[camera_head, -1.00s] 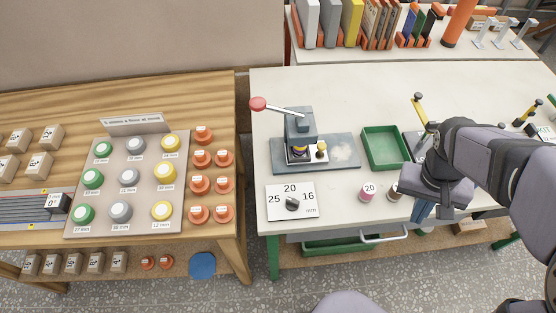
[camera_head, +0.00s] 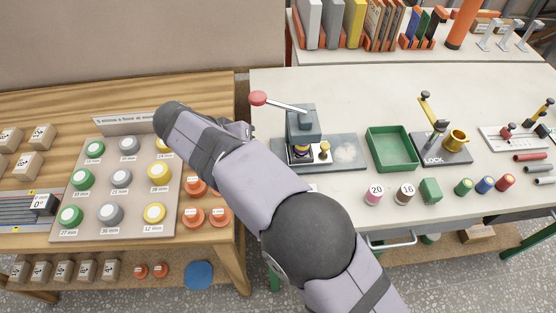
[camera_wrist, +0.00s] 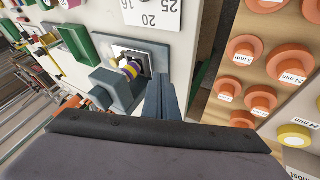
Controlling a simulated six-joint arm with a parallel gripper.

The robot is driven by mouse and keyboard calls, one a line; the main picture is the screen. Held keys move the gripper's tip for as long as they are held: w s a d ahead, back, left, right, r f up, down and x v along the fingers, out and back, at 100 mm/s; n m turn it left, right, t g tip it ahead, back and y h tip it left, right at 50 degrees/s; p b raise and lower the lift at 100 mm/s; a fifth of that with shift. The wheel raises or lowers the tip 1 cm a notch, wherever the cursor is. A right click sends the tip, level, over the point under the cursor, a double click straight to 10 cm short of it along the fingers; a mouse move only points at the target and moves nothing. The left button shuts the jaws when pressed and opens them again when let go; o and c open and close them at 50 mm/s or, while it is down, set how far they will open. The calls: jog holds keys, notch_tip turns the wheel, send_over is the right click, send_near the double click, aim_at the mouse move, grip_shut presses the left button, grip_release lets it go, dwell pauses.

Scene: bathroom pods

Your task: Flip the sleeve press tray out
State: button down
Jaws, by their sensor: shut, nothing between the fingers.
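The sleeve press (camera_head: 303,122) stands on a grey base plate (camera_head: 352,140), with a red-knobbed lever (camera_head: 258,98) reaching left. Low in its front is a small tray area with a purple-and-yellow piece (camera_head: 301,150) and a brass knob (camera_head: 324,150) beside it. In the wrist view the press (camera_wrist: 112,86) and the purple-and-yellow piece (camera_wrist: 131,70) lie just left of my gripper (camera_wrist: 163,82). My gripper is shut and empty, apart from the press as far as I can tell. In the head view my arm mostly hides the gripper, left of the press.
A green bin (camera_head: 392,148) and a LOCK fixture (camera_head: 442,148) stand right of the press. Pink and brown rolls (camera_head: 374,194) and a green block (camera_head: 430,190) sit along the front.

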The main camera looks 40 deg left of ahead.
jog(key=shift+s+a+f, duration=0.1)
jog(key=shift+s+a, duration=0.65)
jog(key=shift+s, duration=0.15)
jog(key=shift+w+f, duration=0.1)
jog(key=p+x, duration=0.3)
jog(key=x, duration=0.7)
jog(key=shift+a, duration=0.1)
jog(key=shift+w+d+r+p, duration=0.15)
jog(key=shift+w+d+p, duration=0.35)
jog(key=shift+w+d, duration=0.05)
jog(key=shift+w+d+r+p, duration=0.15)
jog(key=shift+w+d+p, duration=0.3)
jog(key=shift+w+d, duration=0.05)
jog(key=shift+w+d+f, duration=0.2)
jog(key=shift+w+d, duration=0.1)
jog(key=shift+w, duration=0.05)
